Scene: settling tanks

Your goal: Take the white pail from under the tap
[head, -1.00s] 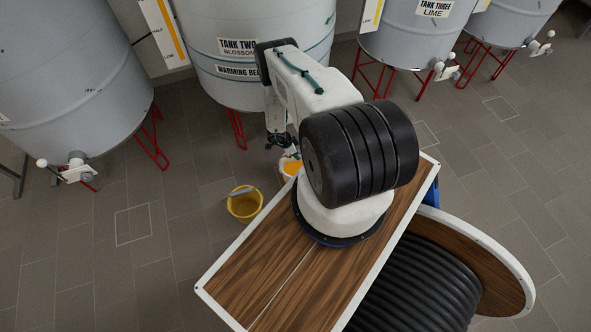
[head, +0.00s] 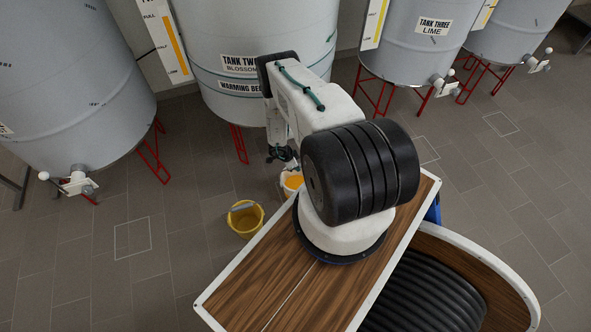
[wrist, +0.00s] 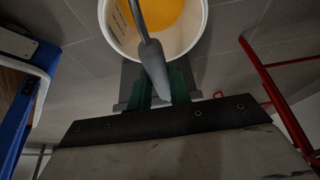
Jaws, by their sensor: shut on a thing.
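The white pail (head: 284,187) stands out beside the wood-topped surface, partly hidden by my arm. It holds something orange. In the wrist view the pail's white wall (wrist: 190,38) and orange contents fill the top middle. A grey handle grip (wrist: 153,68) runs from over the pail down between the green-padded fingers of my gripper (wrist: 160,88), which is shut on it. My gripper (head: 283,155) is small and dark in the head view, just above the pail. Whether the pail touches the floor, I cannot tell. No tap shows directly over the pail.
A yellow bucket (head: 247,220) stands on the floor left of the white pail. Tank Two (head: 225,30) stands behind on red legs (head: 239,143). Another tank with a tap (head: 77,182) is at left. The tiled floor at lower left is clear.

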